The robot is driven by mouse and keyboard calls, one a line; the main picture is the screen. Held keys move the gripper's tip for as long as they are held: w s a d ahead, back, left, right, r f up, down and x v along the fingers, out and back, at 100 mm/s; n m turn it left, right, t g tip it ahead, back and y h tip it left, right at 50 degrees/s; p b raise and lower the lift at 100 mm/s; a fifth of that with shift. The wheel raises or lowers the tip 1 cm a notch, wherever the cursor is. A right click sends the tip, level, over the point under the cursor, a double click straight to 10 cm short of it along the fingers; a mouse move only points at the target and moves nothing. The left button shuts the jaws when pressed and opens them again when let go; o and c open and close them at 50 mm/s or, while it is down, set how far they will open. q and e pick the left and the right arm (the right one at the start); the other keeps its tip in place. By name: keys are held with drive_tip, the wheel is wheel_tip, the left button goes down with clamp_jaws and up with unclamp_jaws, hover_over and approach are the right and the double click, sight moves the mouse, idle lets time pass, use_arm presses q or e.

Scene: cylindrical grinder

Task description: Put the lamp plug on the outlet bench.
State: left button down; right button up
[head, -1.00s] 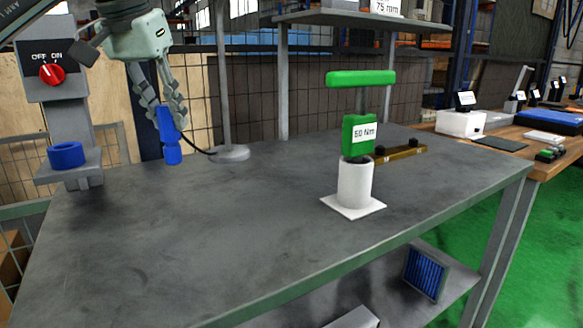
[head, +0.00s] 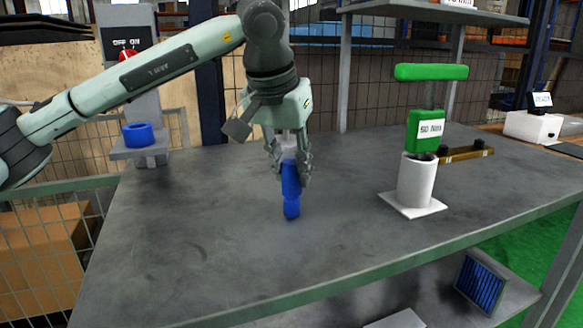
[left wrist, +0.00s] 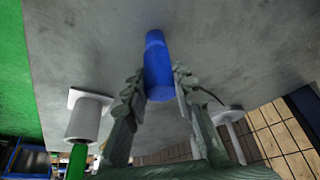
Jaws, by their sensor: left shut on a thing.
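The lamp plug (head: 291,192) is a blue stepped cylinder. My left gripper (head: 291,172) is shut on it and holds it upright, narrow end down, over the middle of the outlet bench (head: 190,240), a grey metal-topped table. I cannot tell whether its tip touches the top. In the left wrist view the plug (left wrist: 157,68) sits between the two fingers over the grey surface, with a piece of dark cord beside the finger. The lamp's post is hidden behind my arm in the head view. My right gripper is not in view.
A green torque tool (head: 425,130) stands in a white holder (head: 416,182) on the bench's right, before a brown bar (head: 466,152). A switch post with a blue ring (head: 138,135) stands at the back left. The bench's front is clear.

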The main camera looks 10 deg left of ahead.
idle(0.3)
use_arm(q)
drive_tip(key=c, duration=1.3)
unclamp_jaws()
drive_tip(key=shift+o, duration=0.2)
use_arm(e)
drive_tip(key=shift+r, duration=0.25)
use_arm(q)
drive_tip(key=shift+r, duration=0.25)
drive_tip(key=v, duration=1.1)
drive_tip(key=shift+s+r, duration=0.2)
drive_tip(key=shift+r, duration=0.05)
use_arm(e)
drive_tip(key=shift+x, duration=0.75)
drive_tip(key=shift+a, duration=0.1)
